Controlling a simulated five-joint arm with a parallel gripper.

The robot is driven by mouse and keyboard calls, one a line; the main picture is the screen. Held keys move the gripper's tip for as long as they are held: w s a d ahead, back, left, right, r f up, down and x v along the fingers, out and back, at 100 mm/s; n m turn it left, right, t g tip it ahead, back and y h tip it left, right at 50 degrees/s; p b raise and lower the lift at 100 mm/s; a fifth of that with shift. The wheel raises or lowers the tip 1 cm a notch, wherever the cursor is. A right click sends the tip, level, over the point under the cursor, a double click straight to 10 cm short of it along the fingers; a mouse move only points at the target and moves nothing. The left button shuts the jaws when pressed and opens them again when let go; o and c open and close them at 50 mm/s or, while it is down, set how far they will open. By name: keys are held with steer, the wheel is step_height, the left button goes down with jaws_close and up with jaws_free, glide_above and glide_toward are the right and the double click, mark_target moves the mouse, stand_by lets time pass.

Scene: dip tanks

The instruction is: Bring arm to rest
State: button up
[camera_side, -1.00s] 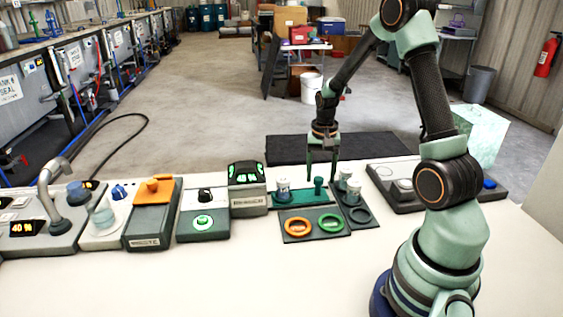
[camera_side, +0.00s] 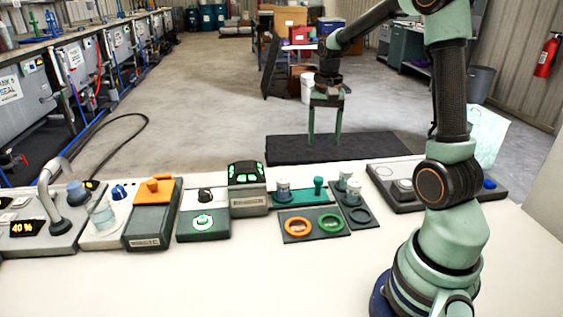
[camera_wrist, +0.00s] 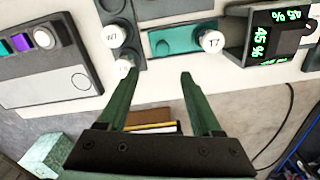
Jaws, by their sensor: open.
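My gripper (camera_side: 324,142) hangs open and empty, fingers down, above the floor side of the table's far edge, well clear of the items. In the wrist view its two green fingers (camera_wrist: 159,76) are apart with nothing between them. The teal holder (camera_side: 300,197) carries a white-capped vial (camera_side: 283,187) and a green peg (camera_side: 318,186). The dark holder (camera_side: 360,216) beside it carries white-capped vials (camera_side: 353,189). In the wrist view a cap marked T7 (camera_wrist: 212,41) sits by the teal holder.
A dark plate (camera_side: 315,235) with an orange and a green ring lies in front of the teal holder. A grey device (camera_side: 402,196) stands at right. The white table front (camera_side: 200,280) is clear.

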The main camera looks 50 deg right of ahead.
steer(key=shift+a, duration=0.1)
steer(key=s+a+r+n+t, duration=0.1)
steer(key=a+r+n+t, duration=0.1)
steer(key=a+n, duration=0.2)
steer(key=s+a+r+n+t, duration=0.1)
steer(key=s+a+r+n, duration=0.1)
steer(key=a, duration=0.8)
steer(key=s+a+r+n+t, duration=0.2)
steer(key=a+r+n, duration=0.1)
steer(key=a+n, duration=0.3)
steer(key=shift+s+a+r+t, duration=0.25)
steer(key=shift+a+r+t, duration=0.1)
steer(key=shift+a, duration=0.25)
